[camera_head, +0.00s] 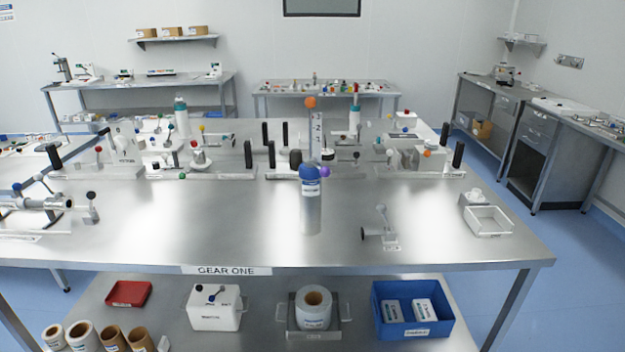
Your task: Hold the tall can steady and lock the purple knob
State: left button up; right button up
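A tall silver can (311,215) with a blue top and a white label stands upright near the middle of the steel table in the head view. A small purple knob (325,172) shows just right of the can's blue top. The can hides part of whatever the knob is mounted on, and I cannot tell whether the knob touches the can or how it is set. Neither of my grippers is in view.
The steel table (180,225) has free room left and right of the can. A small lever fixture (383,232) and a white tray (488,220) are on the right. An upright scale plate with an orange ball (310,102) and several black posts stand behind.

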aim_at(326, 171)
jog(key=z, duration=0.35)
jog(key=i+j+z, duration=0.15)
jog(key=j+z, duration=0.15)
jog(key=i+j+z, duration=0.15)
jog(key=j+z, duration=0.5)
jog(key=i+j, duration=0.05)
jog(key=j, duration=0.05)
